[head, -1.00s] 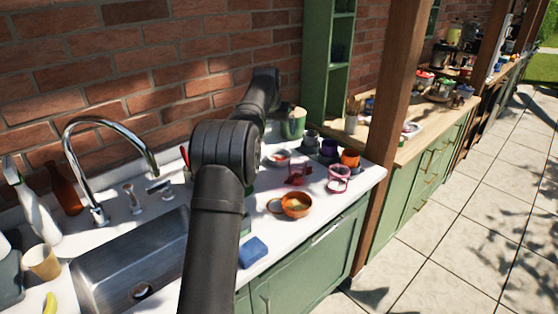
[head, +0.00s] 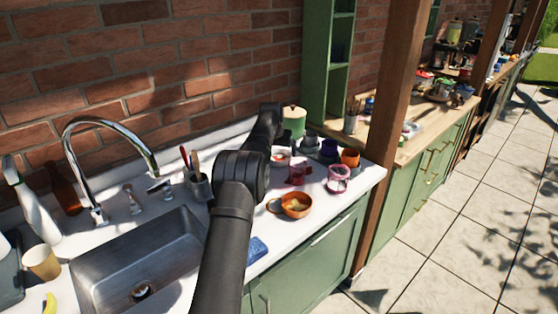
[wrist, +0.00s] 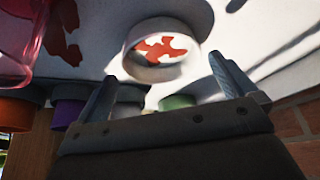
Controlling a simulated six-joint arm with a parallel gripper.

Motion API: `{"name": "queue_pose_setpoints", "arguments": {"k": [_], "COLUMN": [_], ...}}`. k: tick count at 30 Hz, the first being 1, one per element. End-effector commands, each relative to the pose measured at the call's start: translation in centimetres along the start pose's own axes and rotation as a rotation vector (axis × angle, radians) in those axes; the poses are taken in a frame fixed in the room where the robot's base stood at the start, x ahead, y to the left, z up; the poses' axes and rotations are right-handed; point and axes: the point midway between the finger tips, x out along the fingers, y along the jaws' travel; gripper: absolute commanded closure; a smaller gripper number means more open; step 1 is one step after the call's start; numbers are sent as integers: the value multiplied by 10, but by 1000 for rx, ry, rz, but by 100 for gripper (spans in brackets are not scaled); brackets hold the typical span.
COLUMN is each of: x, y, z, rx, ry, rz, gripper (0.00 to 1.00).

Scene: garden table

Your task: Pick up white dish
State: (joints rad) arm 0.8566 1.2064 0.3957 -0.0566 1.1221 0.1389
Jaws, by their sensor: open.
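The white dish (wrist: 140,65) is round and shallow, with a red, jagged-edged shape inside it. In the wrist view it sits on the white counter, at the top middle. In the head view the dish (head: 280,161) shows just right of my arm, partly hidden. My gripper (wrist: 163,70) is open and empty. In the wrist view its two fingers point toward the dish, one to each side of it in the picture. I cannot tell the gap between fingers and dish. In the head view my gripper is hidden behind my arm.
A pink cup (head: 338,173), an orange bowl (head: 297,210), a purple cup (head: 329,150) and an orange cup (head: 350,158) stand right of the dish. A green pot (head: 294,124) is behind it. A utensil holder (head: 197,185) and the sink (head: 130,262) are left.

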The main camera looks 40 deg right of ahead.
Motion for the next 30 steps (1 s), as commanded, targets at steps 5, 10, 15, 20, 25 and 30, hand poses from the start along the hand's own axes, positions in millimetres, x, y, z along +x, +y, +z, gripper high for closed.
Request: {"name": "queue_pose_setpoints", "arguments": {"k": [5,10,15,20,25,30], "x": [24,32,32,32,32,31], "y": [-1,-1,-1,-1,-1,-1], "z": [0,0,0,0,0,0], "rx": [0,0,0,0,0,0], "ry": [-1,0,0,0,1,1], "rz": [0,0,0,0,0,0], "gripper": [0,0,0,22,35,35]}}
